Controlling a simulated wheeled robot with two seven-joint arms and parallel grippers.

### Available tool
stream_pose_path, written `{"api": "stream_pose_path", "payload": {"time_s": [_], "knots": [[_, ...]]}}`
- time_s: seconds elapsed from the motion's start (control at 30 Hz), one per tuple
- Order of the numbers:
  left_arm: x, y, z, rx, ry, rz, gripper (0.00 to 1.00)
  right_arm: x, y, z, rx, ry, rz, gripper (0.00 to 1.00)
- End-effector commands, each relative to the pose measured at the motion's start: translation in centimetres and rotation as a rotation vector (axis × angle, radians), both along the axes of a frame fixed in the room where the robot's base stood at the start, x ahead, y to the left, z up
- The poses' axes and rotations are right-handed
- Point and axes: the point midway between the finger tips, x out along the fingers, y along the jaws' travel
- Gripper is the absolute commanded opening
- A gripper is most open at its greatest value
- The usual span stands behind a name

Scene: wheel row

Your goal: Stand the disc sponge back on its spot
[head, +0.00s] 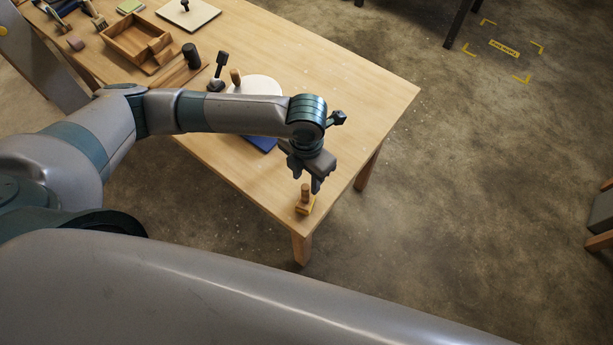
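My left gripper (307,180) points down over the near right corner of the table, its fingers apart with a gap between them. A pale round disc (262,84) lies behind my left forearm, partly hidden, with a blue piece (262,143) showing below the arm. My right gripper is not in view.
The wooden table (345,95) is clear to the right. At its far left are a wooden tray (118,38), a white board (203,14), a dark-headed tool (190,55) and several small tools. Yellow corner marks surround a floor sign (504,48).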

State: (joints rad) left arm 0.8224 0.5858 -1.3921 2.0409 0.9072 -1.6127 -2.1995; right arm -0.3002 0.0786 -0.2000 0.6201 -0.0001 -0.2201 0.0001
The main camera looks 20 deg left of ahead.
Motion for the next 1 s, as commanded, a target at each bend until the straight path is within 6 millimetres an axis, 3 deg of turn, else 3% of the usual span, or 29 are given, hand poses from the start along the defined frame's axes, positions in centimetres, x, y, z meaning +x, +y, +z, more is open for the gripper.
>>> {"api": "stream_pose_path", "payload": {"time_s": [1.0], "knots": [[0.04,0.00,0.55,0.000,-0.001,0.000,0.39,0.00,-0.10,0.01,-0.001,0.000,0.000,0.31]]}}
